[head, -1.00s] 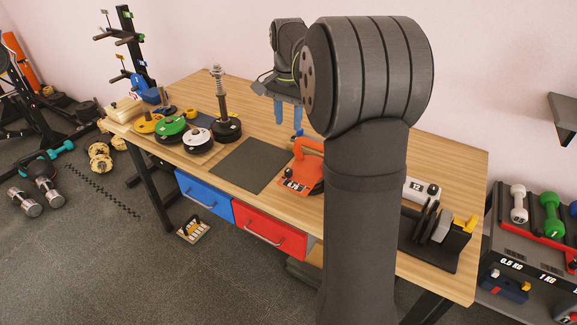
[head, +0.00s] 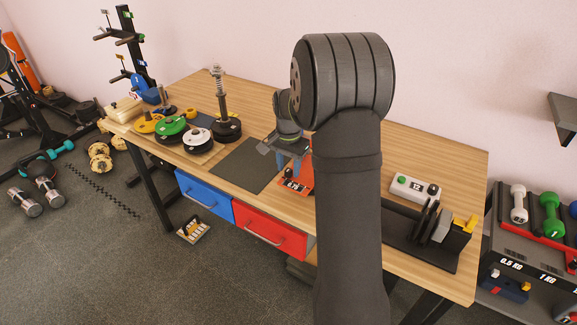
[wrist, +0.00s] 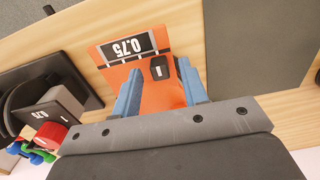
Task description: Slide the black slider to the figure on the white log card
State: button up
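The orange device (head: 292,184) lies on the table, with a dark panel reading 0.75 in white (wrist: 130,47) in the wrist view. A small black block with a white mark, apparently the black slider (wrist: 160,68), sits on its orange face. My gripper (wrist: 159,72) is open, its blue fingers on either side of the block; a gap shows at least on the left, and contact on the right is unclear. In the head view my gripper (head: 290,163) is low over the orange device and hides part of it. I cannot make out a white log card for certain.
A white box (head: 414,188) marked 12, with a green button, lies right of my arm, near a black stand (head: 425,235) with plates. A grey mat (head: 240,165) lies left of the device. Weight plates (head: 172,126) and a post (head: 221,95) stand further left.

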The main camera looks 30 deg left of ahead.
jog(key=shift+f, duration=0.1)
grip_shut()
jog(key=shift+d, duration=1.15)
grip_release()
notch_tip(320, 180, up, 18)
jog(key=shift+f, duration=0.25)
jog(key=shift+f, duration=0.1)
